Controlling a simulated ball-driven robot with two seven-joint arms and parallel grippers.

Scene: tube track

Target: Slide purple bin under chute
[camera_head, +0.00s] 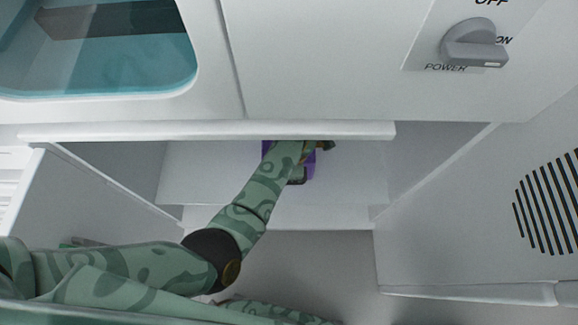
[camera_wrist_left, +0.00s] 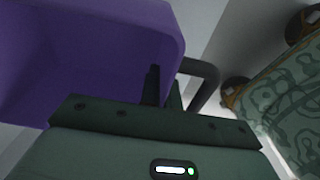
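The purple bin (camera_head: 308,160) sits in the recess under the white ledge, mostly hidden behind my left arm. The left wrist view shows its purple wall and inside (camera_wrist_left: 80,60), with a dark loop handle (camera_wrist_left: 207,82) at its side. My left gripper (camera_head: 299,172) reaches into the recess at the bin. In the left wrist view its fingers (camera_wrist_left: 165,88) are close together at the bin's side, beside the handle, and look closed on the bin's edge; the exact contact is hidden. My right gripper is not in view. I cannot make out a chute.
A white ledge (camera_head: 210,131) runs over the recess. White side walls stand left (camera_head: 95,190) and right of it, the right panel having a slotted vent (camera_head: 548,205). A power knob (camera_head: 474,45) and a teal window (camera_head: 100,50) are above. The recess floor (camera_head: 345,212) beside the bin is clear.

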